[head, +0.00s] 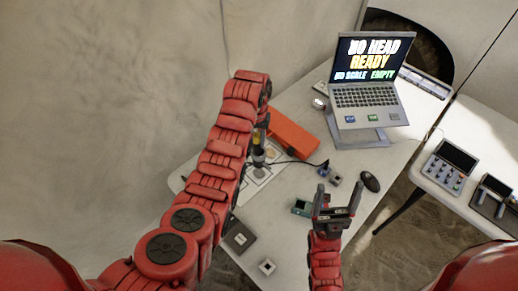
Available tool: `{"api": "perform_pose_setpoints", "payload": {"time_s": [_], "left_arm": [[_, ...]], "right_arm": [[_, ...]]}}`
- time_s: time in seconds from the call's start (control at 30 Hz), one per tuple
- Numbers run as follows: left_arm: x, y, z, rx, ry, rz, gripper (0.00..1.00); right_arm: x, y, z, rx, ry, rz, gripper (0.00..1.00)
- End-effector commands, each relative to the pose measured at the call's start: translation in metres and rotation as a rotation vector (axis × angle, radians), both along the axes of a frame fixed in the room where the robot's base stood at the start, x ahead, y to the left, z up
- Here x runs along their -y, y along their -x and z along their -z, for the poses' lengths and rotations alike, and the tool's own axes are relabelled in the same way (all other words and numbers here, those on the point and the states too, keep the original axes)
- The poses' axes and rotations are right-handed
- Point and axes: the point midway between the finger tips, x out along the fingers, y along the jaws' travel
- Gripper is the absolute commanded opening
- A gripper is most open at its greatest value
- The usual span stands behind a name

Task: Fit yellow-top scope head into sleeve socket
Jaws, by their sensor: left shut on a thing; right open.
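My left gripper (263,121) is mostly hidden behind my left arm, above the white mat on the table. It is shut on a small piece with a yellow part (257,138), which looks like the yellow-top scope head. Just below is a dark upright piece (258,157) on the mat, possibly the sleeve socket; a cable runs from it to the right. I cannot tell whether the two touch. My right gripper (337,194) is open and empty, fingers upward in the picture, beside a small teal block (301,207).
An orange box (292,137) lies behind the mat. Devices (450,165) stand on the right-hand table.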

Motion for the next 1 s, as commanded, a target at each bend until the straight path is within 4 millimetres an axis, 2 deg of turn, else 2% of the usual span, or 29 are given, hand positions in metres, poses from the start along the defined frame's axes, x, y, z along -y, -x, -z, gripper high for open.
{"api": "perform_pose_setpoints", "payload": {"time_s": [0.1,0.37,0.43,0.53,0.7,1.0], "left_arm": [[0.004,-0.010,-0.002,0.002,0.001,-0.003,0.00],[0.008,-0.016,-0.002,0.002,-0.001,0.000,0.00],[0.009,-0.017,-0.002,0.003,-0.001,0.001,0.00],[0.008,-0.015,0.011,-0.002,-0.002,0.000,0.00],[0.009,-0.016,0.027,0.000,-0.001,0.000,0.00],[0.009,-0.017,0.034,0.003,0.000,0.000,0.00]], "right_arm": [[0.000,0.000,0.002,0.001,0.000,0.000,0.79],[0.000,0.000,0.005,0.001,0.000,0.000,0.79],[0.000,0.000,-0.002,0.001,0.000,0.000,0.79],[0.000,0.000,-0.014,0.001,0.000,0.000,0.79],[0.000,0.000,-0.016,0.001,0.000,0.000,0.79],[0.000,0.000,-0.017,0.001,0.000,0.000,0.79]]}}
